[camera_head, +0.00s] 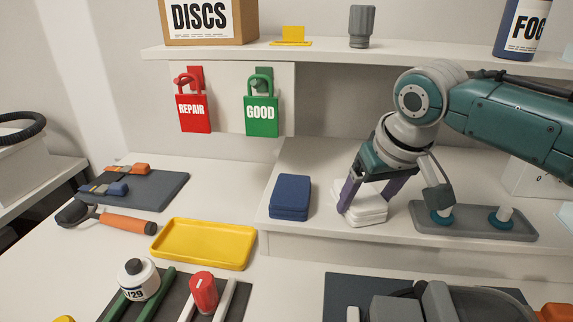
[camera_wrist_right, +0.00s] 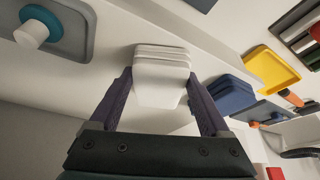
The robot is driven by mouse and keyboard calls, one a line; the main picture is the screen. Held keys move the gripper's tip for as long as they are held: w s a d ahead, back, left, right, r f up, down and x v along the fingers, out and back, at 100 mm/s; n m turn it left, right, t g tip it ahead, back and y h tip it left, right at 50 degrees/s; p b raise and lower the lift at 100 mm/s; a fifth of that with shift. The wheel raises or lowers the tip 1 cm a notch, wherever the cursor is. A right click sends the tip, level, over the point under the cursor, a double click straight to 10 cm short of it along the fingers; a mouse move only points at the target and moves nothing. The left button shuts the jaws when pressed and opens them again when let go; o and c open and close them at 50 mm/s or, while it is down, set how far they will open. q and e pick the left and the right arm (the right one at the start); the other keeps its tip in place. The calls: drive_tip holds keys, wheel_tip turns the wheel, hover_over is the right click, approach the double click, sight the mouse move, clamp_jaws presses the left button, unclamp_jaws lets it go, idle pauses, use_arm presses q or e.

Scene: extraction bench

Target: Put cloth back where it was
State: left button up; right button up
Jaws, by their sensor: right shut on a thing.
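A folded white cloth stack (camera_head: 366,212) is at the raised rear shelf of the bench, right of a folded blue cloth stack (camera_head: 290,197). My right gripper (camera_head: 364,196) reaches down from above, its two purple fingers on either side of the white stack and shut on it. In the right wrist view the white cloth (camera_wrist_right: 161,78) sits between the fingertips (camera_wrist_right: 161,85), its layers visible. The blue stack (camera_wrist_right: 230,94) shows beside it there. I cannot tell whether the white stack rests on the surface or is slightly lifted. My left gripper is not in view.
A grey tray (camera_head: 470,226) with white and teal pegs stands close right of the gripper. A yellow tray (camera_head: 204,244) lies on the lower bench in front.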

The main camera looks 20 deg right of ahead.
drive_tip(key=shift+f, duration=0.1)
drive_tip(key=shift+f, duration=0.15)
drive_tip(key=o, duration=1)
drive_tip(key=shift+r, duration=0.4)
drive_tip(key=d+p+v, duration=0.1)
drive_tip(key=p+v, duration=0.1)
drive_tip(key=v, duration=0.9)
drive_tip(key=s+a+f+n+y, duration=0.1)
drive_tip(key=s+a+f+n, duration=0.15)
drive_tip(key=s+a, duration=0.3)
drive_tip(key=s+a+f+n, duration=0.1)
drive_tip(key=s+a+f, duration=0.3)
drive_tip(key=s, duration=0.2)
drive_tip(key=shift+g, duration=0.4)
drive_tip(key=s, duration=0.7)
drive_tip(key=s+a+f, duration=0.1)
drive_tip(key=s, duration=0.2)
drive_tip(key=shift+s, duration=0.3)
